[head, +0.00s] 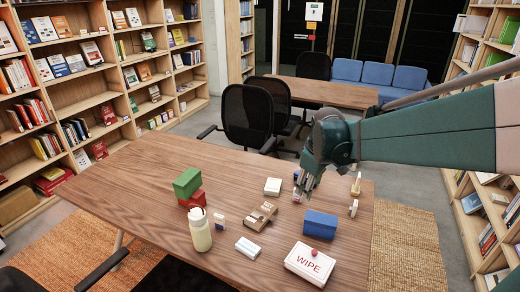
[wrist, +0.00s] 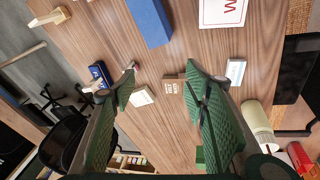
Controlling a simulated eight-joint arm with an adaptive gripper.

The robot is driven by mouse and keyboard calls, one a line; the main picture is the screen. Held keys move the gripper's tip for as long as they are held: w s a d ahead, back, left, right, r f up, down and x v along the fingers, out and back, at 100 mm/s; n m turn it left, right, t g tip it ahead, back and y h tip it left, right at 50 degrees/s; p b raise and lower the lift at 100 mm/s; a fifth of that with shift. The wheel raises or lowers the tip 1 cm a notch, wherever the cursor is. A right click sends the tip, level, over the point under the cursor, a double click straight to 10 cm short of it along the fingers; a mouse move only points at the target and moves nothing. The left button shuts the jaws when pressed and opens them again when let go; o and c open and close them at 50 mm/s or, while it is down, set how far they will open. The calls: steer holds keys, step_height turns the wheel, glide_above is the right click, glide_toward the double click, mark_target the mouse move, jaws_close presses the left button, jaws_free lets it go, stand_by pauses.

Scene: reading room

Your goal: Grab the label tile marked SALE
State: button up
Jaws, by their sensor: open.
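A white tile (head: 248,247) lies nearer the front, also in the wrist view (wrist: 235,71). I cannot read SALE on any piece.
A blue block (head: 320,225) and a white box marked WIPE (head: 309,263) stand front right. A green block (head: 187,182), red block (head: 196,198) and pale bottle (head: 200,231) stand left. A small dark blue piece (wrist: 97,74) is near the left finger. Wooden pieces (head: 355,186) line the right edge.

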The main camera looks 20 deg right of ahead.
steer(key=w+d+f+n+g+p, duration=0.1)
steer(key=w+d+f+p, duration=0.1)
steer(key=d, duration=0.5)
steer(key=w+d+f+n+g+p, duration=0.1)
steer(key=w+d+f, duration=0.1)
steer(key=d, duration=0.4)
steer(key=n+g+y+p, duration=0.1)
steer(key=n+p, duration=0.1)
steer(key=p, duration=0.1)
glide_above(356, 203)
step_height(356, 203, down, 10)
steer(key=shift+f, duration=1.3)
steer(key=shift+f+b, duration=0.45)
steer(key=shift+f, duration=2.15)
